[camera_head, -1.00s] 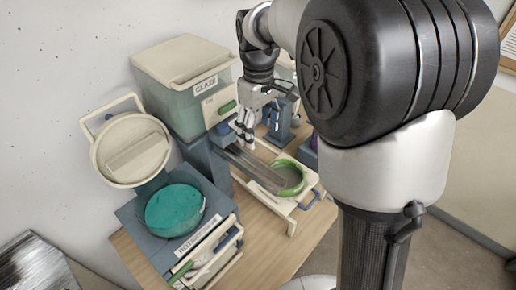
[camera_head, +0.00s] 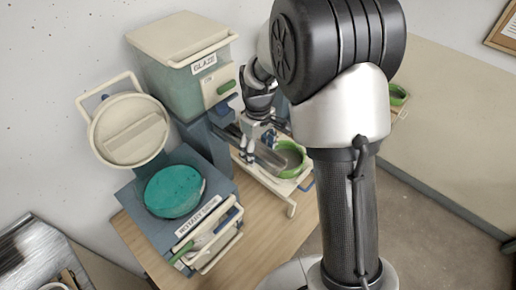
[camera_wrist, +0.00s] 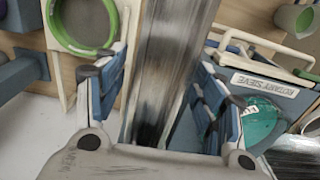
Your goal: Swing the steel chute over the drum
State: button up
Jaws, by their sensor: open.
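The steel chute (camera_head: 270,158) slopes from below the glaze tank down to a green-rimmed bowl (camera_head: 291,160). In the wrist view the chute (camera_wrist: 172,62) runs between my fingers. My gripper (camera_head: 257,147) is open, with one finger on each side of the chute; I cannot tell whether either touches it. The drum with the teal round face (camera_head: 175,192) is in the unit labelled rotary sieve, left of the chute. The chute is not over it. In the wrist view the teal part (camera_wrist: 262,122) is at the right, and the green rim (camera_wrist: 60,30) at upper left.
The glaze tank (camera_head: 180,85) stands behind the chute. A cream round lid (camera_head: 130,130) is tilted up behind the drum. The sieve unit has cream handles (camera_head: 213,240) at its front. Bare wooden bench (camera_head: 262,212) lies in front of the chute.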

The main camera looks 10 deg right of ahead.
jog(key=shift+c, duration=0.2)
grip_shut()
dwell(0.7)
